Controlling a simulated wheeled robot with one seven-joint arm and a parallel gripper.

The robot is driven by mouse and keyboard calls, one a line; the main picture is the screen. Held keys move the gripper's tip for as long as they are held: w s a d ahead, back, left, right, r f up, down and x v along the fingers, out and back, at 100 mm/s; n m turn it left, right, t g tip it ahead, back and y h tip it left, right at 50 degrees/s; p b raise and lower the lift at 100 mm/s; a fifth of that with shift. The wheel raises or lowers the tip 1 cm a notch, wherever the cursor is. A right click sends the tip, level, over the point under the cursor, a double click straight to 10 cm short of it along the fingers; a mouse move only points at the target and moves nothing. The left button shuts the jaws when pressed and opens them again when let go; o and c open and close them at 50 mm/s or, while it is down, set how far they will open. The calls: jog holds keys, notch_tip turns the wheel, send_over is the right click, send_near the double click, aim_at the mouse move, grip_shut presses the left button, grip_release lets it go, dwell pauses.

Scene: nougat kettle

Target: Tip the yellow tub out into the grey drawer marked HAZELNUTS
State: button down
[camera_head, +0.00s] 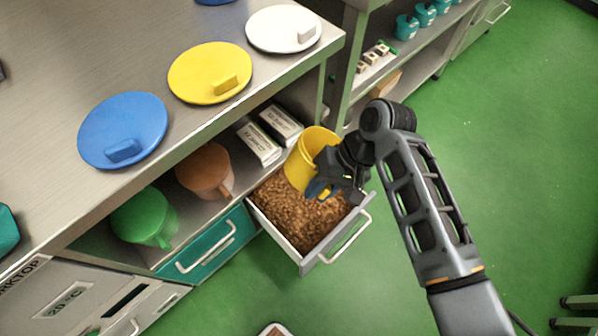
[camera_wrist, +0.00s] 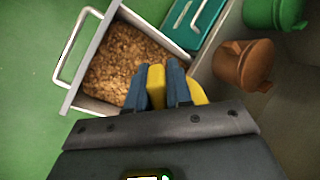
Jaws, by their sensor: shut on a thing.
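The yellow tub (camera_head: 309,152) is held tilted above the open grey drawer (camera_head: 311,262). My gripper (camera_head: 318,188) is shut on the tub's handle, which shows as a yellow bar between the two fingers (camera_wrist: 157,88) in the wrist view. The drawer is pulled out and filled with brown nut-like pieces (camera_head: 290,210); its contents also show in the wrist view (camera_wrist: 122,62). The inside of the tub is hidden, so I cannot tell what it holds. No HAZELNUTS label can be read.
A brown tub (camera_head: 204,168) and a green tub (camera_head: 143,217) stand on the shelf left of the drawer. White boxes (camera_head: 262,142) lie behind it. A shut teal drawer (camera_head: 208,248) is beside it. Blue, yellow (camera_head: 205,70) and white lids lie on the counter.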

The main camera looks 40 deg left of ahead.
notch_tip(320, 180, up, 2)
jog(key=t+h+p, duration=0.2)
jog(key=t+p, duration=0.2)
jog(key=p, duration=0.2)
jog(key=shift+r+p, duration=0.1)
jog(key=shift+p, duration=0.25)
jog(key=shift+t+p, duration=0.5)
jog(key=shift+p, duration=0.1)
jog(key=shift+h, duration=0.3)
jog(key=shift+w, duration=0.1)
